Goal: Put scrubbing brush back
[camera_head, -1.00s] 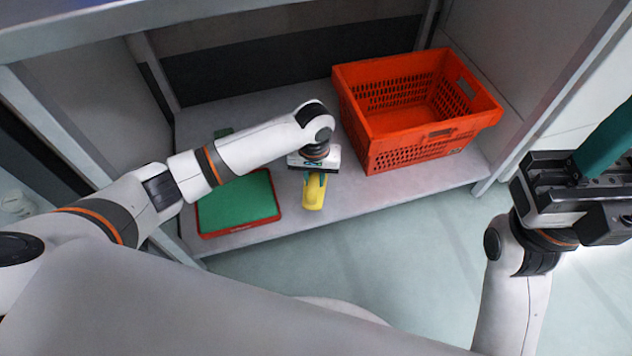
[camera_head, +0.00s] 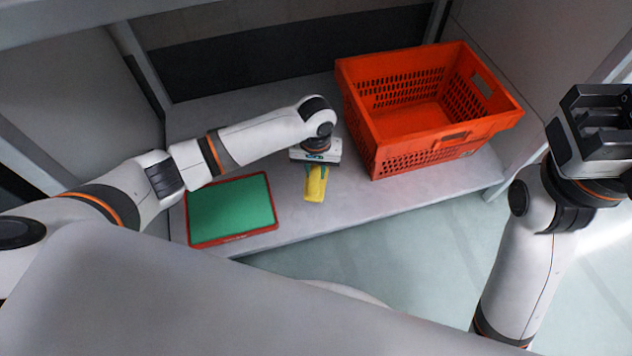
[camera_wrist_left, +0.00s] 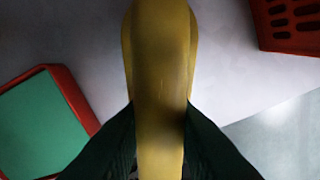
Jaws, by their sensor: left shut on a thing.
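A yellow object, which looks like the scrubbing brush (camera_head: 315,188), is held by my left gripper (camera_head: 313,168) over the shelf, left of the orange tote. The left gripper is shut on it. In the left wrist view the brush (camera_wrist_left: 160,50) runs up the middle between the dark fingers (camera_wrist_left: 160,135); its bristles are not visible. I cannot tell whether it touches the shelf. An orange tote (camera_head: 388,165) with slotted walls stands to the right and looks empty. My right gripper (camera_head: 598,125) is at the right edge, its fingers not clearly seen.
A green board with a red rim (camera_head: 232,210) lies on the grey shelf (camera_head: 290,225) left of the brush. The tote also shows in the left wrist view (camera_wrist_left: 285,38). Shelf posts and side walls bound the space. The floor in front is clear.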

